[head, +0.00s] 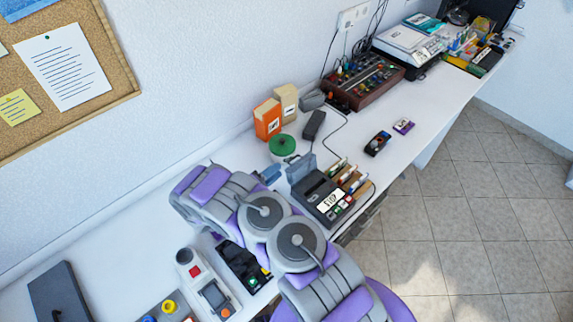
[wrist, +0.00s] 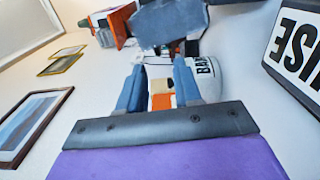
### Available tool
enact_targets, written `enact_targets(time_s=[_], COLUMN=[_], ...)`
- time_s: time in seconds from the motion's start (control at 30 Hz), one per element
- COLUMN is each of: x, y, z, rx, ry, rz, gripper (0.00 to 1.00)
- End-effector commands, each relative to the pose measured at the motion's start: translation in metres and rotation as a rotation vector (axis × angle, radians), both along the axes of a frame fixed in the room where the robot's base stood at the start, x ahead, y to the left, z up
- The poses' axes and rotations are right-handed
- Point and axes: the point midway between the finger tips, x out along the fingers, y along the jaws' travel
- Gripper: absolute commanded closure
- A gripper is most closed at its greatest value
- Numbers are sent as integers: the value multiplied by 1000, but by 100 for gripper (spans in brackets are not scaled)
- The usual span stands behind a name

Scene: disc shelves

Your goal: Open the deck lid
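The deck (head: 322,200) is a dark box with a white label and small coloured buttons, on the bench just right of my arm. A grey-blue panel (head: 300,168), which looks like its lid, stands raised at the deck's back left edge. In the wrist view a similar grey-blue panel (wrist: 170,24) is beyond my fingertips. My gripper (wrist: 160,68) has its two blue fingers apart with nothing held between them. In the head view my gripper (head: 268,174) shows small, left of the panel and partly hidden by my arm. Contact with the panel cannot be told.
A green round container (head: 282,145) and orange box (head: 267,120) stand behind the deck. A black device (head: 243,264) and grey handheld device (head: 210,290) lie on the near bench. Bench space right of the green container is partly clear.

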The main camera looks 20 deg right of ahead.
Motion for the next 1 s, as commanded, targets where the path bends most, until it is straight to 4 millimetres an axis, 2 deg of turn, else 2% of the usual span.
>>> enact_targets(time_s=[0.1,0.33,0.5,0.77,1.0], x=[8,20,24,24,24], y=[-22,-49,-57,-57,-58], z=[-1,1,1,1,1], rx=[-1,-2,-1,-1,-2], ry=[1,-2,-3,-2,-2], rz=[-4,-3,-1,0,-1], gripper=[66,66,66,66,88])
